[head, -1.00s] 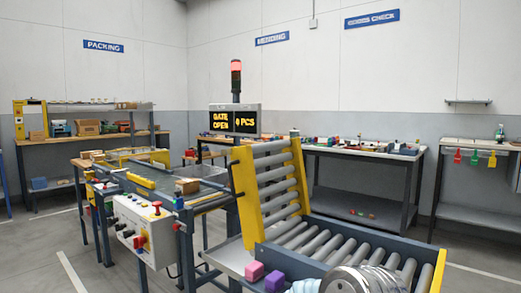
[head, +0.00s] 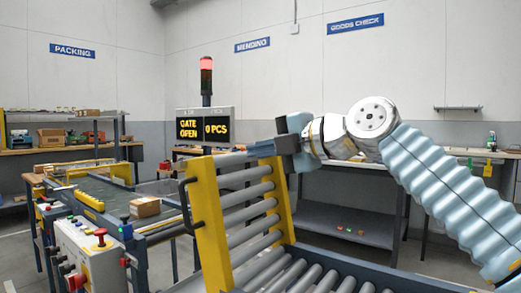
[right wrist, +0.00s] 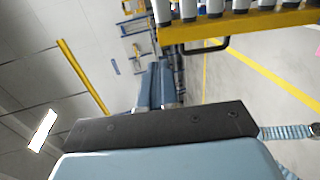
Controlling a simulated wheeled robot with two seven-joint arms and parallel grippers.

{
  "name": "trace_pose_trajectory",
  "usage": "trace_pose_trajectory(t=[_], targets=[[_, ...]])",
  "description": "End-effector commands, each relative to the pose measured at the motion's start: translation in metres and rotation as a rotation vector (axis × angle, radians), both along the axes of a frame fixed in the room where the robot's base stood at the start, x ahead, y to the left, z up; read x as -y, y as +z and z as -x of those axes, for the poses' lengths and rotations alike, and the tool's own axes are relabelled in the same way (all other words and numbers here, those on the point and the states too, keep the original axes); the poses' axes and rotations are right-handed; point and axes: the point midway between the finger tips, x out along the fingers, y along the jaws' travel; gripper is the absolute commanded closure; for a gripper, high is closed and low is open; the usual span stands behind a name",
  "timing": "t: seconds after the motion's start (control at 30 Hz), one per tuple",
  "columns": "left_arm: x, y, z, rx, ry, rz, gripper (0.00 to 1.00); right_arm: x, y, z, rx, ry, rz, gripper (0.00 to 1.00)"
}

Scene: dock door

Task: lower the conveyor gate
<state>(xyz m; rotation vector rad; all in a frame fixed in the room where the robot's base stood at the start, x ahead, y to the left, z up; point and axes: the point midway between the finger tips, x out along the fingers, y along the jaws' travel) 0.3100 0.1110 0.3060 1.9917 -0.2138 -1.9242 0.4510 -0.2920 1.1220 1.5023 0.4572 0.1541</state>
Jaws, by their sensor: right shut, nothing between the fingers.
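The conveyor gate (head: 209,210) stands raised and tilted, with yellow side plates and grey rollers between them. A black handle (head: 184,206) is on its left side plate. In the right wrist view a yellow gate rail (right wrist: 240,28) with rollers and a black handle (right wrist: 208,48) shows at the top. My right gripper (head: 262,149) is shut and empty, pointing left by the upper end of the gate's right plate; I cannot tell whether it touches. Its fingers (right wrist: 158,86) show together in the right wrist view, apart from the handle. My left gripper is not in view.
A display (head: 204,127) reads "GATE OPEN" and "0 PCS", under a red lamp (head: 206,66). A brown box (head: 145,207) sits on the conveyor at left. A control box (head: 88,250) with a red button stands in front. The roller bed (head: 300,276) lies below the gate.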

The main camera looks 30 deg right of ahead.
Motion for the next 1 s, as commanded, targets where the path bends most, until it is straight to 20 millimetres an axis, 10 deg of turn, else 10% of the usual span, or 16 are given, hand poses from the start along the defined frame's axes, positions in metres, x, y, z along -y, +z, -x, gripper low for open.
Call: trace_pose_trajectory(t=[0.5,1.0], targets=[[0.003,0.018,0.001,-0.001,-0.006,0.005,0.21,-0.036,-0.019,-0.088,-0.005,-0.001,-0.001,1.0],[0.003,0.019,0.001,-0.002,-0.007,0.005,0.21,-0.04,-0.022,-0.098,-0.002,-0.002,-0.002,1.0]])
